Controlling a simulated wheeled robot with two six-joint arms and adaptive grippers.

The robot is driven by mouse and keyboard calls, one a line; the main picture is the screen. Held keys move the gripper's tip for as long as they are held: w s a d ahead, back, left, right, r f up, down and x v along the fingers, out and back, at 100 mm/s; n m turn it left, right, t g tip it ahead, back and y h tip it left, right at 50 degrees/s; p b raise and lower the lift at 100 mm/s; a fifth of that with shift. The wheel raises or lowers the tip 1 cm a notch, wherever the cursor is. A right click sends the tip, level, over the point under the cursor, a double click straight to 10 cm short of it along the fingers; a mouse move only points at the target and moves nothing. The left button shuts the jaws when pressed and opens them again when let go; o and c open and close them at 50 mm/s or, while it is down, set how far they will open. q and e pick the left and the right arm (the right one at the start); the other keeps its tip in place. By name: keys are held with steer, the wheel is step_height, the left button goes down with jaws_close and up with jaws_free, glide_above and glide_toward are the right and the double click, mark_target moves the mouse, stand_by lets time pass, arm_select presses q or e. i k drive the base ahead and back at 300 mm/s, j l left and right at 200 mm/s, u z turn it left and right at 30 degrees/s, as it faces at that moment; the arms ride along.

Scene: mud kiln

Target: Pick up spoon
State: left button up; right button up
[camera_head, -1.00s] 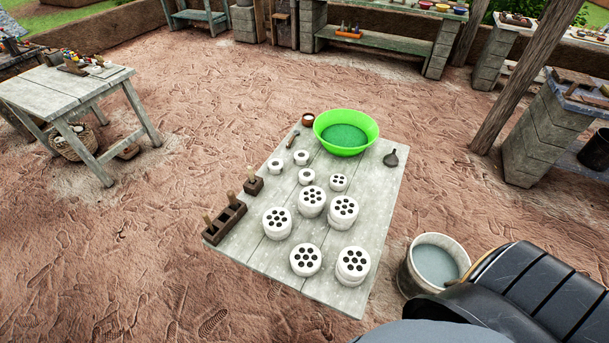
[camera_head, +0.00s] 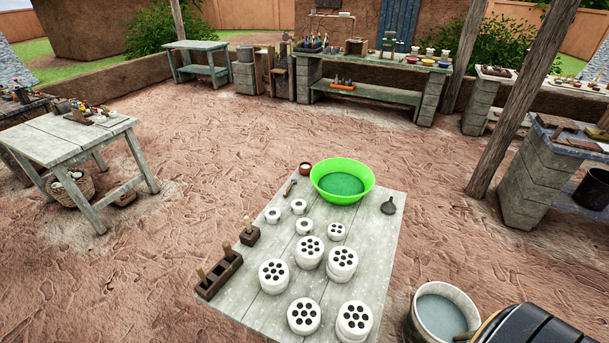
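A small dark object with a round body and a short stub (camera_head: 389,206) lies on the low grey board (camera_head: 375,248), right of the green basin; it may be the spoon, but I cannot tell for sure. A thin brown stick-like tool (camera_head: 291,188) lies near the board's far left edge, left of the basin, and its exact shape is too small to tell. Neither of my grippers is in view, and nothing is held in sight.
The board carries a green basin (camera_head: 343,181), a small brown cup (camera_head: 305,168), several white perforated cylinders (camera_head: 341,262) and a dark wooden holder (camera_head: 218,275). A bucket (camera_head: 443,312) stands right of it. A table (camera_head: 68,138) stands left. Open ground lies beyond the board.

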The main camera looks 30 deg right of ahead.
mark_target(294, 181)
steer(key=i+j+u, duration=0.45)
steer(key=i+j, duration=0.3)
steer(key=i+j+u, duration=0.45)
steer(key=i+j, duration=0.2)
steer(key=i, duration=0.2)
steer(key=i+z, duration=0.7)
steer(key=z, duration=0.15)
steer(key=i+j+z, duration=0.2)
steer(key=z, duration=0.2)
steer(key=i+z, duration=0.3)
steer(key=z, duration=0.2)
steer(key=i+z, duration=0.3)
steer(key=z, duration=0.15)
steer(key=i+j+z, duration=0.15)
steer(key=i+z, duration=0.15)
steer(key=z, duration=0.2)
steer(key=i+j+z, duration=0.25)
steer(key=z, duration=0.25)
steer(key=i+j+z, duration=0.2)
steer(key=j+z, duration=0.25)
steer(key=l, duration=0.15)
